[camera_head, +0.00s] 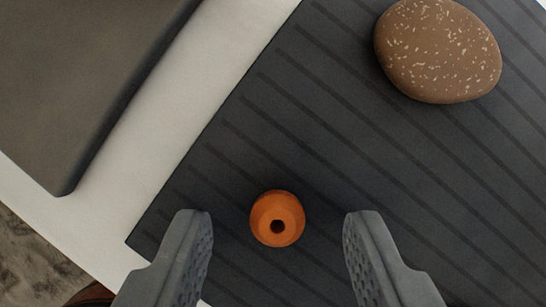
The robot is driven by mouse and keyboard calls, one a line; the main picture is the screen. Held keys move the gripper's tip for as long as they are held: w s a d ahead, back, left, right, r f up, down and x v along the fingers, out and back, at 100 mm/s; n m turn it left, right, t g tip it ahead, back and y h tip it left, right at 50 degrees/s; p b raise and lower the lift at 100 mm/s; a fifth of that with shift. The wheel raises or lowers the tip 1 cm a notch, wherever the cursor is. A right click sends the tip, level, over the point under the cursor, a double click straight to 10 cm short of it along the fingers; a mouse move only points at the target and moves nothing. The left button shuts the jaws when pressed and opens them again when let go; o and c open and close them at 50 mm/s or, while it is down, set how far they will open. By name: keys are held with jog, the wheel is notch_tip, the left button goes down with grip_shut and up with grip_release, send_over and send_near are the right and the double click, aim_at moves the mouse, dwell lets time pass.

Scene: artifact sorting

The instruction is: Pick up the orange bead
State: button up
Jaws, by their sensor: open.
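The orange bead (277,219) is small and round, with a dark hole facing up toward the camera. It lies on the dark ridged mat (290,130), near the mat's left corner. My gripper (277,228) is open, with one grey textured finger on each side of the bead in the picture. There is a clear gap between each finger and the bead. I cannot tell how high the fingertips are above the mat.
A brown speckled stone (438,50) lies on the mat at the upper right. A dark grey slab (80,80) is at the upper left on the white surface (190,95). The mat between bead and stone is clear.

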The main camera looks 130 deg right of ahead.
jog(key=shift+f, duration=0.15)
grip_shut()
